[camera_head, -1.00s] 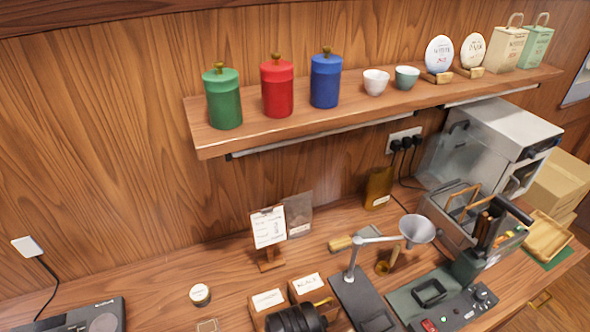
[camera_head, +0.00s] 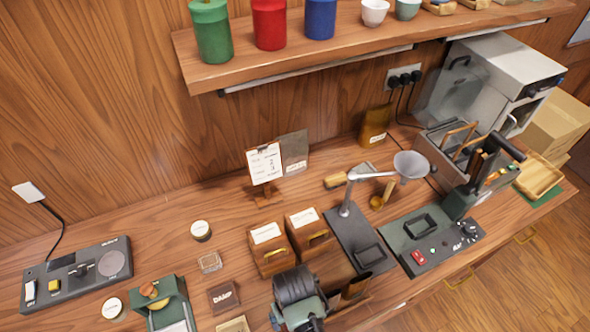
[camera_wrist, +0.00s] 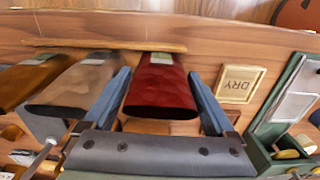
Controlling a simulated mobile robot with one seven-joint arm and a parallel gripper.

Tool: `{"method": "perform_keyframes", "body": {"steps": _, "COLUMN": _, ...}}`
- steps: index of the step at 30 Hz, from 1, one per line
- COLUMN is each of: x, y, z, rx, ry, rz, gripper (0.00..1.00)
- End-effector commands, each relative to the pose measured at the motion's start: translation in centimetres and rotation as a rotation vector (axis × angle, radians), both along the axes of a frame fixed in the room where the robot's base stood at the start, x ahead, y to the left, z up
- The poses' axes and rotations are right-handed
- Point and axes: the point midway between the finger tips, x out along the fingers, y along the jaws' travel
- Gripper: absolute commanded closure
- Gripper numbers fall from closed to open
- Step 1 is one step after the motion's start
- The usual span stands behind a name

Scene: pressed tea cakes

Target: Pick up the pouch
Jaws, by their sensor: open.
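In the wrist view, a dark red pouch (camera_wrist: 160,88) with a pale label at its far end lies between the two blue fingers of my gripper (camera_wrist: 159,73). The fingers are spread, one on each side of it; I cannot tell whether they touch it. To its left are a grey-brown pouch (camera_wrist: 75,83) and a darker brown pouch (camera_wrist: 28,80). In the head view, a grey-brown pouch (camera_head: 294,148) stands behind a card on a stand, and an amber pouch (camera_head: 375,126) stands against the wall. I cannot make out the red pouch there.
In the wrist view, a wooden tray marked DRY (camera_wrist: 240,83) and a green station (camera_wrist: 283,105) are right of the red pouch. In the head view, wooden boxes (camera_head: 268,245), a DAMP block (camera_head: 224,297) and a funnel stand (camera_head: 352,235) crowd the counter. A shelf (camera_head: 330,55) overhangs it.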

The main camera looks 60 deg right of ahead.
Motion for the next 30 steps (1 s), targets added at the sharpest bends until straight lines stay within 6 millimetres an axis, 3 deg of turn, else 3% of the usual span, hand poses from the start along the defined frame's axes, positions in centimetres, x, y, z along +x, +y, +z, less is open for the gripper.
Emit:
{"method": "perform_keyframes", "body": {"steps": 8, "x": 0.04, "y": 0.00, "z": -0.42, "rx": -0.001, "ry": -0.002, "rz": 0.001, "gripper": 0.10}}
{"method": "perform_keyframes", "body": {"steps": 20, "x": 0.05, "y": -0.02, "z": -0.38, "rx": -0.001, "ry": -0.002, "rz": 0.000, "gripper": 0.78}}
{"method": "perform_keyframes", "body": {"steps": 30, "x": 0.11, "y": -0.06, "z": 0.34, "rx": -0.002, "ry": -0.003, "rz": 0.000, "gripper": 0.79}}
